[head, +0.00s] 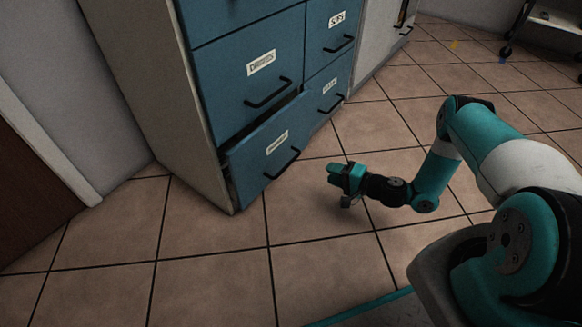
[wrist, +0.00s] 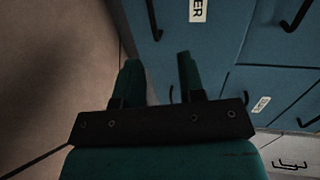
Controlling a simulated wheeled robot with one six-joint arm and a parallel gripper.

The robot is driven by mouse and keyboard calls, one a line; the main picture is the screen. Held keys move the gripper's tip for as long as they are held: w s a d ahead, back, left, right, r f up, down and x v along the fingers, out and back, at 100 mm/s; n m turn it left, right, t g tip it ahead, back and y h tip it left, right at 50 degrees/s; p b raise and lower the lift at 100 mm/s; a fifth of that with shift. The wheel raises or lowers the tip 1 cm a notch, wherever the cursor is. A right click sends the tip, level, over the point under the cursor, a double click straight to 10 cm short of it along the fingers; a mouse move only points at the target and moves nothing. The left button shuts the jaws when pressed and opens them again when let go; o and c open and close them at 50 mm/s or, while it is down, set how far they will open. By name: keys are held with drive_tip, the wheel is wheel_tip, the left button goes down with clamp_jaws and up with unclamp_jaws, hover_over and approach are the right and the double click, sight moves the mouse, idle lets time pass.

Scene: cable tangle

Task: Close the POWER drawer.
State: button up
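The lower left drawer (head: 268,150) of a blue-fronted cabinet stands slightly out, with a dark gap above its front. Its label is too small to read in the head view. In the wrist view a blue drawer front (wrist: 165,35) carries a label ending in "ER", cut off by the frame edge, and a black handle. My gripper (head: 333,170) is low over the floor, to the right of the protruding drawer and apart from its handle (head: 282,164). In the wrist view its two teal fingers (wrist: 159,65) are apart with nothing between them.
Other blue drawers with black handles, such as the one above (head: 250,75), look closed. The tiled floor (head: 210,255) in front of the cabinet is clear. A brown door (head: 30,190) is at the left. A wheeled cart (head: 545,30) stands at the far right.

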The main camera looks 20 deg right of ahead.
sight(291, 161)
drive_tip(key=shift+m+h, duration=0.3)
drive_tip(key=shift+m, duration=0.1)
drive_tip(key=b+x, duration=0.3)
drive_tip(key=x, duration=0.2)
drive_tip(key=b+x, duration=0.3)
drive_tip(key=x, duration=0.3)
drive_tip(key=f+b+x, duration=0.1)
drive_tip(key=b+x, duration=0.2)
drive_tip(key=x, duration=0.3)
drive_tip(key=shift+s+d+f+b, duration=0.1)
drive_tip(key=shift+d+b, duration=0.05)
drive_tip(key=shift+b, duration=0.2)
clamp_jaws()
